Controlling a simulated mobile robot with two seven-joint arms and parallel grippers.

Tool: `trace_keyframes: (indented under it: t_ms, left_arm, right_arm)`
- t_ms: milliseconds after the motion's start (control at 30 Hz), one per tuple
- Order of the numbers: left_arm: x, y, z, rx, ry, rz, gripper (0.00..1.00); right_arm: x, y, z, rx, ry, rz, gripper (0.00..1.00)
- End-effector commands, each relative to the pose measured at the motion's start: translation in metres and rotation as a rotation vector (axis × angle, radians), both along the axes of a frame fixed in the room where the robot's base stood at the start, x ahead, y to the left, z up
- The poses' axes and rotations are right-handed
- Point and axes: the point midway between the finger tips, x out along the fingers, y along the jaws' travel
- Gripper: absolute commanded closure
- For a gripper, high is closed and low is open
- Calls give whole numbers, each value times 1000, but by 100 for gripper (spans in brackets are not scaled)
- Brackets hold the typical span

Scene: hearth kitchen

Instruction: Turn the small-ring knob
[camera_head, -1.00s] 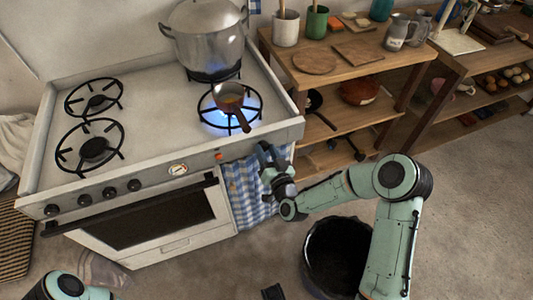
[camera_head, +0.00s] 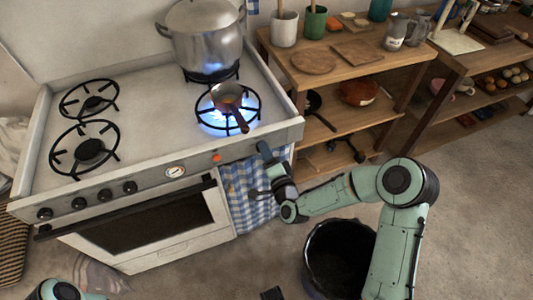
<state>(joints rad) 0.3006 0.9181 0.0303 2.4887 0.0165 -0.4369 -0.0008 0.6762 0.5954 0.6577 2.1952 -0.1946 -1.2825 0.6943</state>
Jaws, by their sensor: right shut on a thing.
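My right gripper (camera_head: 265,152) is at the right end of the stove's front panel, over the blue checked towel. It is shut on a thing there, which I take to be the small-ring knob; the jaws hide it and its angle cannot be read. Several dark knobs (camera_head: 104,195) sit along the left of the panel, clear of the gripper. The small pan (camera_head: 227,95) stands on the front right ring, with a blue flame (camera_head: 212,118) lit under it. My left arm shows only at the bottom left; a dark piece at the bottom edge may be its gripper, its jaws unclear.
A large steel pot (camera_head: 207,40) stands on the back right ring, over a flame. The checked towel (camera_head: 248,203) hangs in front of the stove, right of the oven door (camera_head: 140,223). A dark bin (camera_head: 338,255) stands on the floor. Wooden shelves (camera_head: 345,70) are to the right.

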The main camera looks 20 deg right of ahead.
Motion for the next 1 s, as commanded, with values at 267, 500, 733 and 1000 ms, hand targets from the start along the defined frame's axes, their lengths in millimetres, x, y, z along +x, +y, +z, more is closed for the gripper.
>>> trace_keyframes:
  t_ms: [267,500,733,1000]
  left_arm:
    - [0,0,1,0,0,0,57]
    - [-1,0,3,0,3,-1,57]
    - [-2,0,6,-1,7,-1,57]
    - [-4,0,9,-2,13,-3,57]
  right_arm:
    - [0,0,-2,265,-12,0,89]
    - [-1,0,-3,493,-25,0,89]
    - [-1,0,-3,705,-38,0,89]
    - [0,1,-4,907,-50,-1,89]
